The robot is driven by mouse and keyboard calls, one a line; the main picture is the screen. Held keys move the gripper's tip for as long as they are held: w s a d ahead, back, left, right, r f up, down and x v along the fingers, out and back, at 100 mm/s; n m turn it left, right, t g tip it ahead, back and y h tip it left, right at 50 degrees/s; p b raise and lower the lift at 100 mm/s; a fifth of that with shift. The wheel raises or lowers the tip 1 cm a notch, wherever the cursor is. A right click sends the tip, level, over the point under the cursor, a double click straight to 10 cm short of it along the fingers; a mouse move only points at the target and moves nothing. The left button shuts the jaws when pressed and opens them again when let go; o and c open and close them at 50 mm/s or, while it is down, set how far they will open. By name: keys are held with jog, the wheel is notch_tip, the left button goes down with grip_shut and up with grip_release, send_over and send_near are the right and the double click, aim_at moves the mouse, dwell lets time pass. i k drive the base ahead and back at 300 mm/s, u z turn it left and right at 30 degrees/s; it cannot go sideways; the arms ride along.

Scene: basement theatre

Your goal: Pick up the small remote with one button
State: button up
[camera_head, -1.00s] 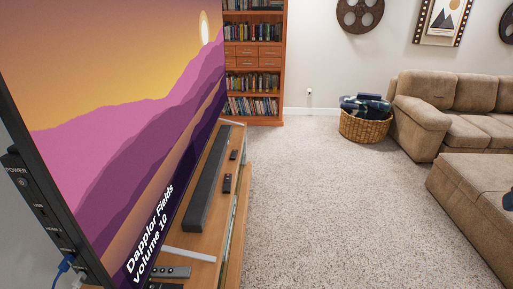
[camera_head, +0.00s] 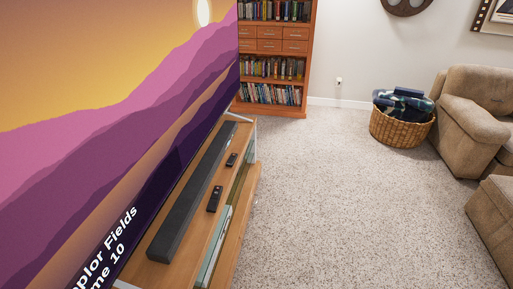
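Two dark remotes lie on the wooden TV stand (camera_head: 160,272), to the right of the long black soundbar (camera_head: 193,195). The farther remote (camera_head: 231,160) looks smaller; its buttons are too small to count. The nearer remote (camera_head: 215,199) is longer and shows a pale round spot on its upper face. I cannot tell for certain which one has a single button. Both lie flat, apart from each other and from the soundbar. My gripper is not in view.
A large TV (camera_head: 110,120) fills the left, above the stand. A bookcase (camera_head: 309,60) stands behind. A wicker basket (camera_head: 400,131) with cloth, an armchair-like sofa end (camera_head: 465,110) and an ottoman (camera_head: 492,215) are at the right. Open carpet (camera_head: 340,200) lies between.

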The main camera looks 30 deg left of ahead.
aim_at(232, 160)
jog(key=i, duration=1.95)
jog(key=u, duration=2.6)
jog(key=i, duration=1)
jog(key=z, duration=0.05)
